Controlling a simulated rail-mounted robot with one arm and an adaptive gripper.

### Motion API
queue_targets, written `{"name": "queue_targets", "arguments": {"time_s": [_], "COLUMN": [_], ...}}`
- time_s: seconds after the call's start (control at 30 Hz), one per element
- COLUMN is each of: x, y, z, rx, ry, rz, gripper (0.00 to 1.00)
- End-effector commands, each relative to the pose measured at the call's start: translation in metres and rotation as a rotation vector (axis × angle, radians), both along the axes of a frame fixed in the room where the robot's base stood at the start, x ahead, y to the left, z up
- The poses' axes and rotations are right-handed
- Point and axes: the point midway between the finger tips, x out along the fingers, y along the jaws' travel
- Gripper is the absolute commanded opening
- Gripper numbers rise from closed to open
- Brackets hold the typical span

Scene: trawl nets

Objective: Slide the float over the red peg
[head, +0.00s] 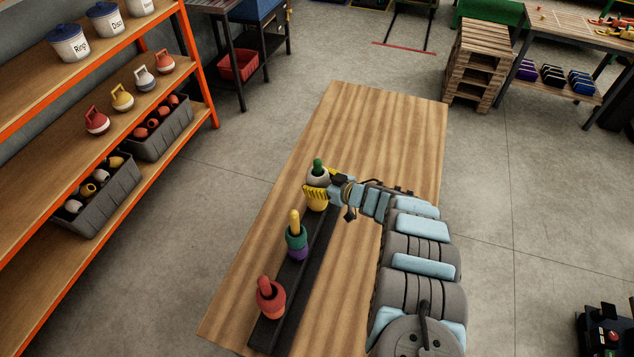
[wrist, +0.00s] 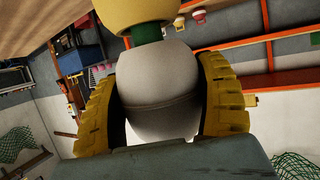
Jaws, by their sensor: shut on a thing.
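My gripper (head: 322,187), with ribbed yellow fingers, is shut on a white float (head: 318,177) at the far end of the black rack. In the wrist view its fingers (wrist: 168,100) press both sides of the white float (wrist: 158,85). A green peg (head: 318,164) stands out of the white float's top. In the wrist view green also shows between the white float and a yellow float (wrist: 135,12), so the two are slightly apart. The red peg (head: 264,283) is at the rack's near end, with a red float (head: 271,301) around it.
A yellow peg (head: 295,217) mid-rack carries a green float (head: 297,239) above a purple one (head: 299,254). The black rack (head: 280,295) lies along the wooden table (head: 385,120). Orange-framed shelves (head: 206,95) with more floats stand at left. The table's far end is clear.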

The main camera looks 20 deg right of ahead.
Motion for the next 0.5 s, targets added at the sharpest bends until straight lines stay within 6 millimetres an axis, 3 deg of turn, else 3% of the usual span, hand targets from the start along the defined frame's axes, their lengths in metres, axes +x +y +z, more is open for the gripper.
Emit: {"name": "queue_targets", "arguments": {"time_s": [0.5], "x": [0.0], "y": [0.0], "z": [0.035], "rx": [0.001], "ry": [0.0], "rz": [0.0], "gripper": [0.33]}}
